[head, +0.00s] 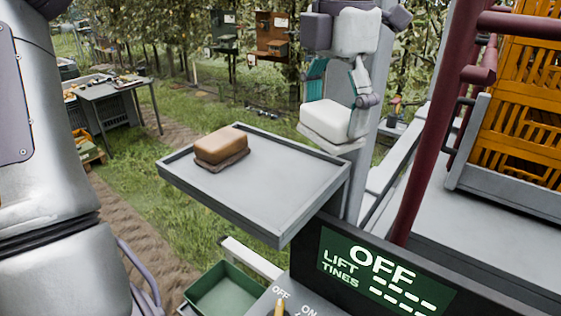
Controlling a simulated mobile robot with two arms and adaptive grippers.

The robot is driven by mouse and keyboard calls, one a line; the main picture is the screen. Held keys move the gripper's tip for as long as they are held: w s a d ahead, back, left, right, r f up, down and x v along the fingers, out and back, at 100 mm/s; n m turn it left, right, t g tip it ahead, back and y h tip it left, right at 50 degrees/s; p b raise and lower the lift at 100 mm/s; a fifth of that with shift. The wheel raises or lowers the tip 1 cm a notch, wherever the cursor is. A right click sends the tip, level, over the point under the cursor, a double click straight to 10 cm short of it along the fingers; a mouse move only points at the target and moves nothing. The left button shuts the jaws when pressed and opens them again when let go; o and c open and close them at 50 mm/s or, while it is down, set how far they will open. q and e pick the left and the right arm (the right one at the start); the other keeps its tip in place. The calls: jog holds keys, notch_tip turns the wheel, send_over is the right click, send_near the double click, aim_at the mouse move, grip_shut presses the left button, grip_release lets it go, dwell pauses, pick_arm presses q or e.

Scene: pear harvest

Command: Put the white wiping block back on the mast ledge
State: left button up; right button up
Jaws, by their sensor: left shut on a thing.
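The white wiping block (326,120) is at the grey mast (372,140), right of the picture's middle. My left gripper (338,95) points down from the top and is shut on it, with a teal-padded finger on its left and a grey finger on its right. A thin pale ledge (338,146) shows directly under the block. The block looks level and close to the ledge; whether its full weight rests there I cannot tell. My right gripper is not in view.
A grey rimmed tray (265,190) below holds a tan block on a dark base (221,146). A dark red post (425,150) and orange crates (520,100) stand at the right. A green bin (222,290) and an OFF display (385,270) are in front.

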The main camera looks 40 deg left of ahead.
pick_arm(q)
jog(key=s+a+f, duration=0.1)
jog(key=s+a+f+p, duration=0.1)
jog(key=a, duration=0.1)
jog(key=s+a+f, duration=0.1)
jog(key=shift+a+f+p, duration=0.1)
jog(key=shift+a+p, duration=0.2)
jog(key=shift+p, duration=0.1)
jog(key=shift+s+a+f+p, duration=0.2)
jog(key=shift+a+f+p, duration=0.2)
jog(key=shift+a+f, duration=0.65)
jog(key=f+p, duration=0.1)
jog(key=f, duration=0.1)
jog(key=shift+s+d+f+p, duration=0.2)
jog(key=shift+f+p, duration=0.15)
jog(key=shift+f, duration=0.35)
jog(key=shift+w+a+f, duration=0.1)
jog(key=shift+w+f, duration=0.05)
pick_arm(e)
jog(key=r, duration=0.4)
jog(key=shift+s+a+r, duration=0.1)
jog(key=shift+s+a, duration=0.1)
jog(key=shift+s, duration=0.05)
pick_arm(q)
jog(key=o, duration=0.8)
jog(key=shift+o, duration=0.2)
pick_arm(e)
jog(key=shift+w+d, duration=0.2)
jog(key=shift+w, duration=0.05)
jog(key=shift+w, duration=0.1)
